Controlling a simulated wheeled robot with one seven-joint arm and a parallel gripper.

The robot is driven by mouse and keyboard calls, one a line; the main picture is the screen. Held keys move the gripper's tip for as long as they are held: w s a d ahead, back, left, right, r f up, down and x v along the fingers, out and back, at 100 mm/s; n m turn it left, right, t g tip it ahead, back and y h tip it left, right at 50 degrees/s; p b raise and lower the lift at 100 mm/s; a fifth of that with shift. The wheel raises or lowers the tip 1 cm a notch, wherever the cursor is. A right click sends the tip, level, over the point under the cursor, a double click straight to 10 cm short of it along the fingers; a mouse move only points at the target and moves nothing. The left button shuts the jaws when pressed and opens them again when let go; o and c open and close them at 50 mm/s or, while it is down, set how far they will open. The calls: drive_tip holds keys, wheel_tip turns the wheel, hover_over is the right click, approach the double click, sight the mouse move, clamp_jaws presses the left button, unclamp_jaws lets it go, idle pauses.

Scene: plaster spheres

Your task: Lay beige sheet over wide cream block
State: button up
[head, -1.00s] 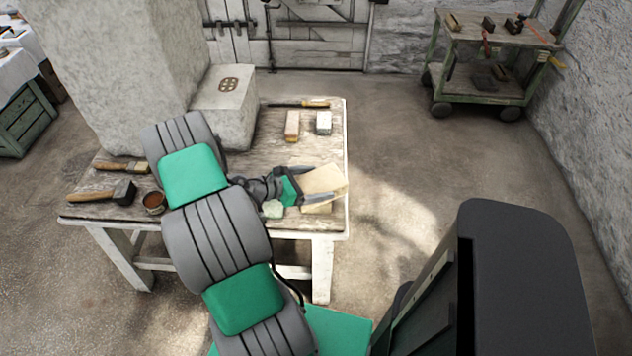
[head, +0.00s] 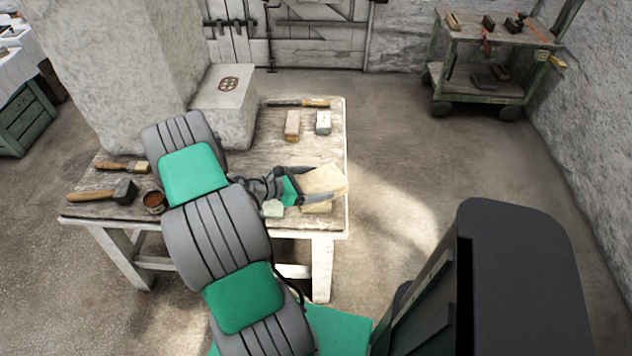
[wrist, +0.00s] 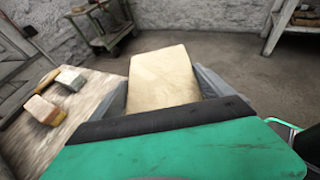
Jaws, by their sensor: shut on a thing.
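The beige sheet (head: 324,181) is held between the fingers of my gripper (head: 308,186), above the right end of the worktable. It also shows in the wrist view (wrist: 163,78), between the two grey fingers (wrist: 165,92). A cream block (head: 318,208) lies on the table just below the gripper, mostly hidden by the sheet and the lower finger. I cannot tell whether the sheet touches it. A small pale green piece (head: 272,208) lies left of it.
On the table (head: 270,150) are a pinkish block (head: 292,124), a grey-white block (head: 323,122), a long tool (head: 300,103), brushes and a pot (head: 154,201). A large plaster block (head: 226,105) stands behind. A cart (head: 487,65) is far right.

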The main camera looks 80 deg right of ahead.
drive_tip(key=shift+f+b, duration=0.4)
drive_tip(key=shift+f, duration=0.2)
drive_tip(key=o, duration=1.4)
drive_tip(key=shift+r+p, duration=2)
drive_tip(key=shift+r, duration=0.05)
